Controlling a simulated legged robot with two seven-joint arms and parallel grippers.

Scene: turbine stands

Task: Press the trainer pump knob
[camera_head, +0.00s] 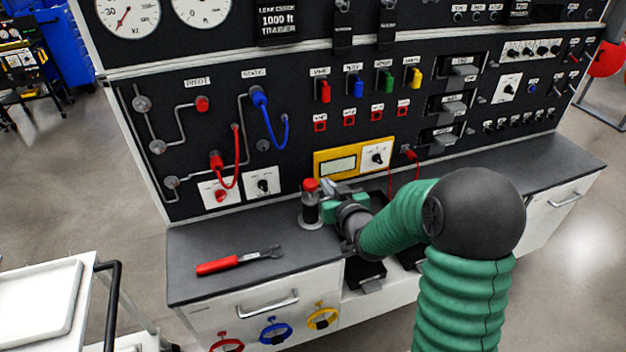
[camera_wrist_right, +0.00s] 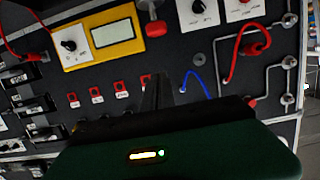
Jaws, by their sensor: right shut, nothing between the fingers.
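The trainer pump is a dark upright cylinder with a red knob (camera_head: 311,185) on top, standing on the grey worktop in the head view. The knob also shows in the right wrist view (camera_wrist_right: 155,28), near the top and upside down. My right gripper (camera_head: 328,188) is shut and empty, just right of the knob at about its height. Its dark fingers show in the right wrist view (camera_wrist_right: 158,92), apart from the knob in that picture. Whether it touches the knob in the head view I cannot tell. My left gripper is not in view.
A red-handled wrench (camera_head: 235,261) lies on the worktop left of the pump. The black panel behind carries a yellow-framed meter (camera_head: 340,162), red and blue hoses and several switches. A white cart (camera_head: 45,305) stands at lower left. The worktop's left part is mostly clear.

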